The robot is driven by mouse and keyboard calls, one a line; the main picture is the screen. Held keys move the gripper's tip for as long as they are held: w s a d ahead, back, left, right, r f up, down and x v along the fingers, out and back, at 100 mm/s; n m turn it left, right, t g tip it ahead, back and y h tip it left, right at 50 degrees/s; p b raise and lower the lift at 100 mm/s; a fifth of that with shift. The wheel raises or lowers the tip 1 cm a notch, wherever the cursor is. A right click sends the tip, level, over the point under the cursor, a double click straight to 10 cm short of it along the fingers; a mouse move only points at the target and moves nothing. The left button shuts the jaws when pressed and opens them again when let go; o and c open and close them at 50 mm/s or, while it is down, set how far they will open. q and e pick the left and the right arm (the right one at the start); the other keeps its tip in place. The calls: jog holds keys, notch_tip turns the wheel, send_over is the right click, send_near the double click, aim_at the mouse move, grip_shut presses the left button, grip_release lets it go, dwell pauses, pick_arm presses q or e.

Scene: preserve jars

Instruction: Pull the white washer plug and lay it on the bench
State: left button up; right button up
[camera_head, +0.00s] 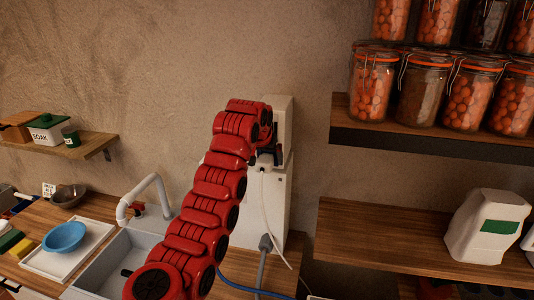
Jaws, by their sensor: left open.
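My left arm is red and reaches up across the middle. My left gripper (272,155), dark and small, is open at the front of a tall white unit (278,200) against the wall. A thin white cord (266,205) hangs from just below the gripper and runs down the unit's front. I cannot make out the white plug itself; the gripper and arm may hide it. The wooden bench (30,232) shows at the left, around the sink. My right gripper is not in view.
A grey sink (112,262) with a white tap (150,186) lies left of my arm. A white tray (50,262) with a blue bowl (64,237) stands beside it. Glass jars (372,85) fill the upper right shelf. A white jug (487,226) stands on the lower right wooden surface (380,232).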

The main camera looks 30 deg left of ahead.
pick_arm(q)
jog(key=shift+s+r, duration=0.15)
jog(key=shift+s, duration=0.15)
jog(key=shift+s+r, duration=0.1)
jog(key=shift+c, duration=0.7)
jog(key=c, duration=1.2)
jog(key=o, duration=0.7)
grip_shut()
